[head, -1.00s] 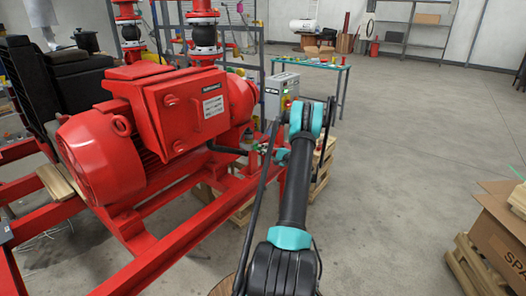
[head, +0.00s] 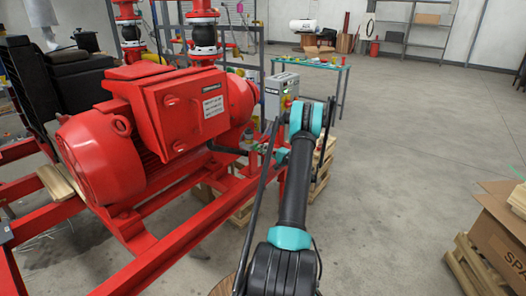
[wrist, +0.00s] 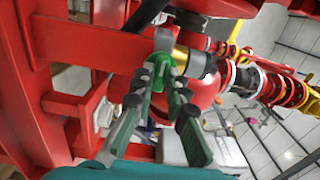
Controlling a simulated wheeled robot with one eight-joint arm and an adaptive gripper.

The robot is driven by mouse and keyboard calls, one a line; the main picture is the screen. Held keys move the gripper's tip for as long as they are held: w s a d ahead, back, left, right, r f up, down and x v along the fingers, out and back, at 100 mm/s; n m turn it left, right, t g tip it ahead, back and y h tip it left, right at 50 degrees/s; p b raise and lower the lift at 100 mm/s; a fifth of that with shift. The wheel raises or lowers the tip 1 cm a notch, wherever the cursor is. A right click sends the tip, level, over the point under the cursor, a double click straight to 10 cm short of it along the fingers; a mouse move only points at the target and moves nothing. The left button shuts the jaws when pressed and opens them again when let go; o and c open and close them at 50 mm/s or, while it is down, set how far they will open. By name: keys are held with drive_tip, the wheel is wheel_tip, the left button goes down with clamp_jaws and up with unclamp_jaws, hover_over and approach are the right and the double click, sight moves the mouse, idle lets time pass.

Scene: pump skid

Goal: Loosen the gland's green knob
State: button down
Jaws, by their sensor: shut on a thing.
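The green knob (wrist: 160,65) shows in the wrist view, just above the picture's middle, beside a brass-coloured collar (wrist: 188,62). My gripper (wrist: 161,85) has its grey-green fingers on either side of the knob, closed on it. The fingers cover part of the knob, so its turn angle cannot be read. In the head view my gripper (head: 266,150) is small, low beside the red pump skid at the end of my arm. The knob cannot be made out clearly there.
The red motor (head: 105,150) and skid frame (head: 170,245) stand left of my arm. A grey control box (head: 281,95) stands just behind my wrist. A cardboard box (head: 500,225) on a pallet is at the right. Between them the floor is open.

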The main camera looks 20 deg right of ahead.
drive_tip(key=c, duration=1.5)
unclamp_jaws()
drive_tip(key=shift+c, duration=0.2)
drive_tip(key=shift+s, duration=0.1)
drive_tip(key=v, duration=1.2)
drive_tip(key=shift+a, duration=0.1)
